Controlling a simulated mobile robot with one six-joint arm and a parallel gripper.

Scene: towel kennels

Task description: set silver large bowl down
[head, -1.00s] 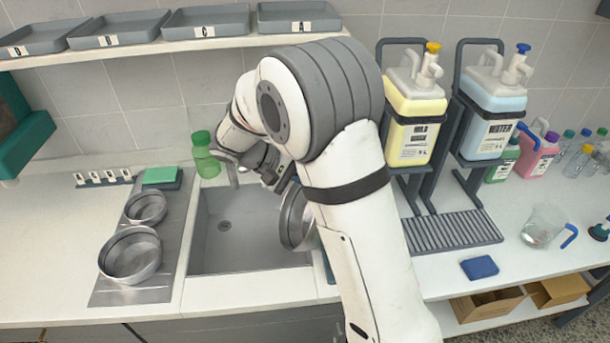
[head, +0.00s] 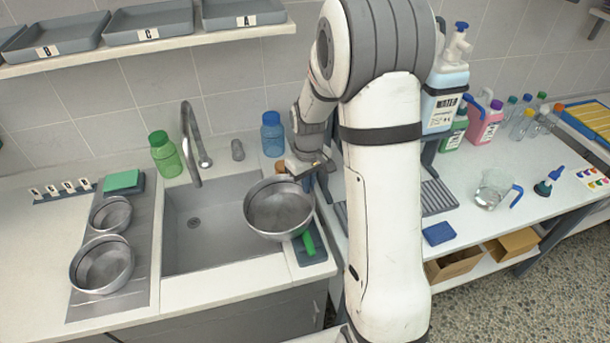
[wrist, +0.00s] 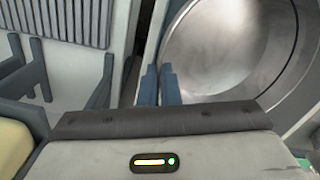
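The silver large bowl (head: 280,212) hangs from my gripper (head: 306,176) in the head view, over the right edge of the sink and the counter strip beside it. Its open side faces up and toward the camera, a little tilted. My gripper appears shut on the bowl's rim. In the wrist view the blue fingers (wrist: 160,86) are close together at the left edge of the bowl (wrist: 225,50). The exact contact is partly hidden.
Two other silver bowls, a smaller one (head: 110,214) and a larger one (head: 102,265), sit on the metal drainboard (head: 140,285) left of the sink (head: 205,245). A green brush (head: 308,243) lies on a dark tray below the held bowl. A tap (head: 190,140) and bottles stand behind.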

